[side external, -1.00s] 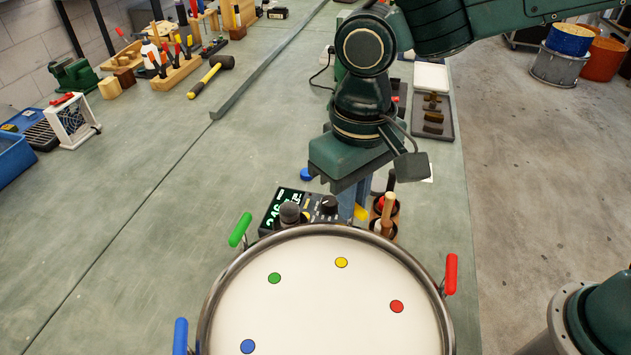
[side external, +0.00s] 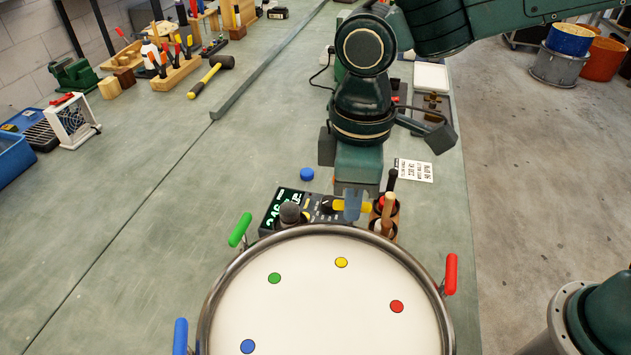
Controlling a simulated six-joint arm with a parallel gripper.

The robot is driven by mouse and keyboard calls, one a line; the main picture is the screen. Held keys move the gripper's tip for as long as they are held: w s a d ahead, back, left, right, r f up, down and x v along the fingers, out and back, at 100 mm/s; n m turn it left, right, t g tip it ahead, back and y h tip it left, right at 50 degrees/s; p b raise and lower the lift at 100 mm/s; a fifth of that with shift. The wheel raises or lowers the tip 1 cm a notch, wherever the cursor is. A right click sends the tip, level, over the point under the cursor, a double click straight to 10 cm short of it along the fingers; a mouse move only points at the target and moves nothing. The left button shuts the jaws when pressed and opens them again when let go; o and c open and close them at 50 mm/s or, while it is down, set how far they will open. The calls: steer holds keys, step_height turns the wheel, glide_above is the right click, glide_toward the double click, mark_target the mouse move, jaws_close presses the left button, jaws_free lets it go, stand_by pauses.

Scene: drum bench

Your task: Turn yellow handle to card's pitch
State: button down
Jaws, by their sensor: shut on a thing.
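The drum (side external: 212,290) has a white head with green, yellow, red and blue dots. The yellow handle (side external: 366,207) is at its far rim, behind the yellow dot (side external: 341,262), and lies roughly left to right. My gripper (side external: 352,204) points down at it, with a blue-grey finger across its middle, and is shut on it. The other finger is hidden. The white card (side external: 414,170) lies on the bench to the right of my gripper. Its printing is too small to read.
A meter (side external: 284,207) with a green lit display stands behind the rim, its digits partly hidden. A holder (side external: 385,215) with upright tools is close right of my gripper. Green (side external: 240,230), red (side external: 451,274) and blue (side external: 180,336) handles surround the drum.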

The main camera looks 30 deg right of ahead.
stand_by(0.3)
steer(key=c, duration=1.5)
jaws_free()
step_height(320, 180, up, 14)
steer(key=shift+f, duration=0.1)
steer(key=shift+d, duration=0.1)
